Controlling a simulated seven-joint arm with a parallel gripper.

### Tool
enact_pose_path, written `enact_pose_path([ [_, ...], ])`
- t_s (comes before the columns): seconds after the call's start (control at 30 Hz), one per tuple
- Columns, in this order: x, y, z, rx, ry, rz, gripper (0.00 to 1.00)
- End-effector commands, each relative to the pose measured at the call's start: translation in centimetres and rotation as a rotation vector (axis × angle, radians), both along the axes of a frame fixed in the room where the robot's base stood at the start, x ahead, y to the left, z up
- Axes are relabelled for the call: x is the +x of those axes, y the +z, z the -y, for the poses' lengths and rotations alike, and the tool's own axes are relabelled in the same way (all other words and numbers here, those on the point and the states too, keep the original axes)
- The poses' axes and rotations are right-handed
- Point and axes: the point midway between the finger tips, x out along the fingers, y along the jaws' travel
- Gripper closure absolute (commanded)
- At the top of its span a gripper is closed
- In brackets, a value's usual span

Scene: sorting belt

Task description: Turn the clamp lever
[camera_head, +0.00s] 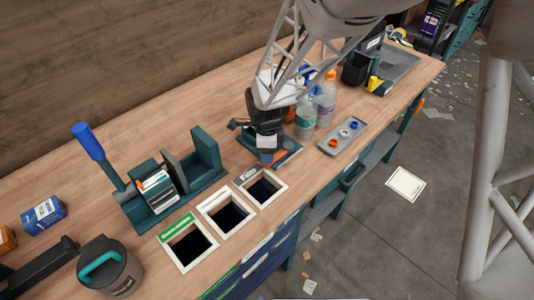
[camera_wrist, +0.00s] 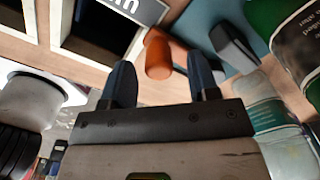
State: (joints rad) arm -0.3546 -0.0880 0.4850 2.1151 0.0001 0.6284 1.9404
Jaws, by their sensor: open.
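A teal fixture (camera_head: 285,157) with an orange-ended part (camera_head: 266,157) stands on the bench behind the right-hand bin opening; this looks like the clamp and its lever. My gripper (camera_head: 265,148) is over it and hides much of it. In the wrist view my gripper (camera_wrist: 162,75) is open, a dark finger on each side. The orange rounded end (camera_wrist: 158,54) shows between and beyond the fingertips, with the teal plate (camera_wrist: 205,25) and a dark grey block (camera_wrist: 234,45) to its right. I cannot tell whether a finger touches the orange end.
Bottles (camera_head: 305,118) stand close to the right of my gripper. A grey tray (camera_head: 343,136) with small rings lies further right. Framed bin openings (camera_head: 223,213) lie in front. A teal press with a blue handle (camera_head: 88,141) stands left, beside a grey lidded container (camera_head: 108,267).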

Motion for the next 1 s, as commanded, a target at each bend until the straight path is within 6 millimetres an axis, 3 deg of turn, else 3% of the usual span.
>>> enact_pose_path([
  [0.43,0.0,5.1,0.0,0.001,0.0,0.002,0.45],
  [1.0,0.0,5.6,0.0,0.0,0.0,0.0,0.45],
])
